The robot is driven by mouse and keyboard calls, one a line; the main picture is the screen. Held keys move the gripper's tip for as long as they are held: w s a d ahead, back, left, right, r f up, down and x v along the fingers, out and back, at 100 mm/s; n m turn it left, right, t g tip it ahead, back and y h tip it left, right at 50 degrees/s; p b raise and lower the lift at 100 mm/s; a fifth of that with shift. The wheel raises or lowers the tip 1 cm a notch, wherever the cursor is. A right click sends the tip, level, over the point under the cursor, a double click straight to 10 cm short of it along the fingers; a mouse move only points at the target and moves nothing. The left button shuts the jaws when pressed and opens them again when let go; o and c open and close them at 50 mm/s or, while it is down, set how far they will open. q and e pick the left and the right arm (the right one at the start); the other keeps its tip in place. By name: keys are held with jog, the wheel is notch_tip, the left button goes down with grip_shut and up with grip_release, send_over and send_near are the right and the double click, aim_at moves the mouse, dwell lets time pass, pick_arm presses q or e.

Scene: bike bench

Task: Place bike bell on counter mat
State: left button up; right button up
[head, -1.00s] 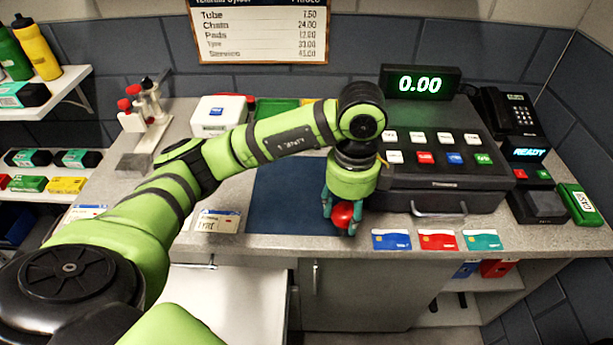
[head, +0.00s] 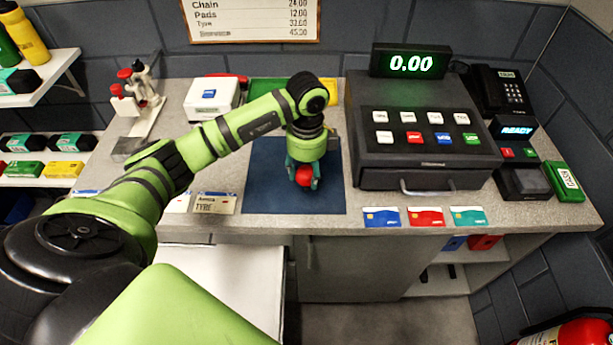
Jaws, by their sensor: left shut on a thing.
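The red bike bell (head: 304,176) is between the fingers of my left gripper (head: 303,180), which is shut on it. The fingers point down and partly cover the bell. The dark blue counter mat (head: 275,195) lies flat on the grey counter, left of the cash register. The bell and gripper are over the right part of the mat. I cannot tell whether the bell touches the mat. My right gripper is not in view.
The cash register (head: 420,165) stands right of the mat, with several bank cards (head: 425,216) in front of it. A white box (head: 212,97) and green tray (head: 270,91) stand behind. Paper tags (head: 215,202) lie left of the mat. The mat's left and front parts are bare.

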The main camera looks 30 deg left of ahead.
aim_at(306, 181)
pick_arm(q)
notch_tip(306, 181, down, 2)
jog(key=shift+s+f+p, duration=0.1)
jog(key=shift+f+p, duration=0.15)
jog(key=shift+p, duration=0.3)
jog(key=shift+f, duration=0.45)
jog(key=shift+f, duration=0.15)
jog(key=o, duration=1.2)
jog(key=shift+c, duration=0.2)
